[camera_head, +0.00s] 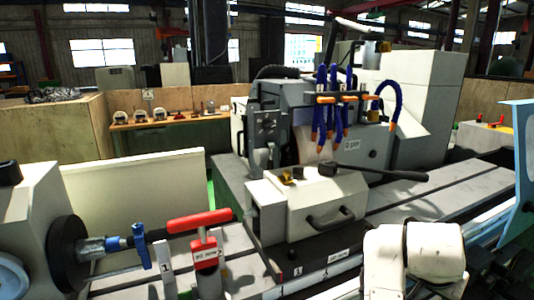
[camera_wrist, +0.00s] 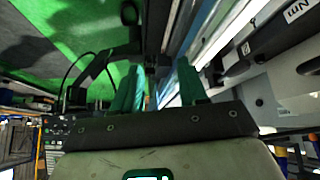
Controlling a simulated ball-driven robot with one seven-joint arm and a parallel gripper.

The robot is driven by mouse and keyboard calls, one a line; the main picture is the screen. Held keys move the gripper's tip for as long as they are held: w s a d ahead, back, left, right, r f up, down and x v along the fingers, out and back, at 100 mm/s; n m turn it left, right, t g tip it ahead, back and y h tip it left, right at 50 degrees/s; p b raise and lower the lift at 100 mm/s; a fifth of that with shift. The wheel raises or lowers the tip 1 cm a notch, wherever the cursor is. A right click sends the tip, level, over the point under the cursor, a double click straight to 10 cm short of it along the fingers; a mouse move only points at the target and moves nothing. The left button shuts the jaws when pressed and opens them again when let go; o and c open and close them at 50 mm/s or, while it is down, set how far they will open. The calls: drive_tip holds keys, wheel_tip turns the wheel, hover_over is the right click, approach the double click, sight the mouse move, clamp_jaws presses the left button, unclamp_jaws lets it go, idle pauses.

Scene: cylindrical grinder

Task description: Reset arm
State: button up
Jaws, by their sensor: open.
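My arm (camera_head: 415,262) shows as white, rounded links at the bottom right of the head view, in front of the grinder's table. My gripper is not clearly visible there. In the wrist view, my gripper (camera_wrist: 158,88) shows two green fingers standing apart beyond a dark bracket, with nothing seen between them. The view past the fingers looks tilted, with green floor at the upper left and machine parts at the right.
The grey and white grinder (camera_head: 320,200) fills the middle, with blue coolant hoses (camera_head: 325,110) and a long black lever (camera_head: 375,171). A red-handled clamp (camera_head: 200,221) stands at lower left. A light blue panel (camera_head: 522,165) rises at the right edge. A wooden bench (camera_head: 165,123) stands behind.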

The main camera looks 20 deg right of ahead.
drive_tip(key=s+a+f+n+y, duration=0.3)
drive_tip(key=s+a+f+n, duration=0.3)
drive_tip(key=s+a+f, duration=0.3)
drive_tip(key=s+a+f+n+y+b, duration=0.1)
drive_tip(key=s+a+f+n+y, duration=0.2)
drive_tip(key=s+a+f+n, duration=0.4)
drive_tip(key=s+a+f, duration=0.2)
drive_tip(key=a+f, duration=0.1)
drive_tip(key=f, duration=0.5)
drive_tip(key=shift+s+a+f+g+y, duration=0.15)
drive_tip(key=shift+a+f+g+y, duration=0.15)
drive_tip(key=shift+a+f+g, duration=0.1)
